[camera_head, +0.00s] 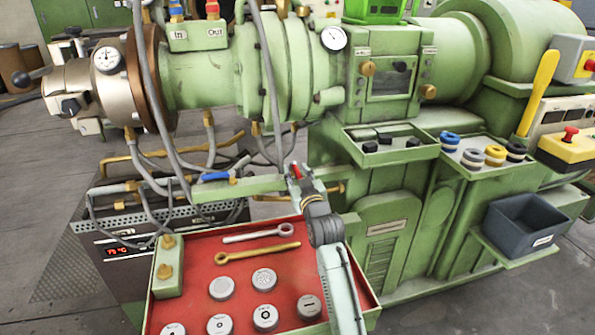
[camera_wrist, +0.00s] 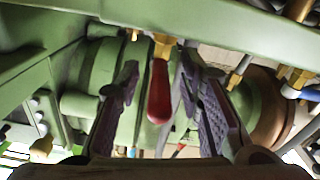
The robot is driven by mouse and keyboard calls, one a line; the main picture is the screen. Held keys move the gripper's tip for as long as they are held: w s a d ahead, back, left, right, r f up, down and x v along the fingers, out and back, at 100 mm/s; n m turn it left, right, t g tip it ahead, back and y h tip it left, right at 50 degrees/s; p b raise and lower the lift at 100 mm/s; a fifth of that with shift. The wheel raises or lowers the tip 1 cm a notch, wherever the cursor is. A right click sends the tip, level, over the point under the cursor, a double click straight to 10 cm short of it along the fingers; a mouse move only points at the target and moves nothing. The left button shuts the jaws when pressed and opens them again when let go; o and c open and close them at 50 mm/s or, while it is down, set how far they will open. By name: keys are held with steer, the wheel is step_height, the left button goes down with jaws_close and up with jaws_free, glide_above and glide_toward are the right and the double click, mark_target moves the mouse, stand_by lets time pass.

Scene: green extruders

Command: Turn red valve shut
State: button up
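The red valve handle (camera_wrist: 159,94) hangs from a brass fitting (camera_wrist: 163,44) in the wrist view, pointing toward the camera. My gripper (camera_wrist: 160,68) is open, with one dark finger on each side of the handle. Gaps show between the handle and both fingers, so it is not gripped. In the head view, the red handle (camera_head: 296,171) shows as a small piece at the tip of my gripper (camera_head: 303,183), by the green rail in front of the machine. My gripper hides most of the handle and its fitting there.
A blue valve handle (camera_head: 215,177) sits left on the same green rail (camera_head: 258,187). Hoses hang around it. Below is a red tray (camera_head: 210,258) with wrenches and several round discs. The green extruder barrel (camera_head: 205,78) lies behind. A dark bin (camera_head: 527,222) stands right.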

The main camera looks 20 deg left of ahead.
jaws_close()
stand_by(0.5)
stand_by(0.4)
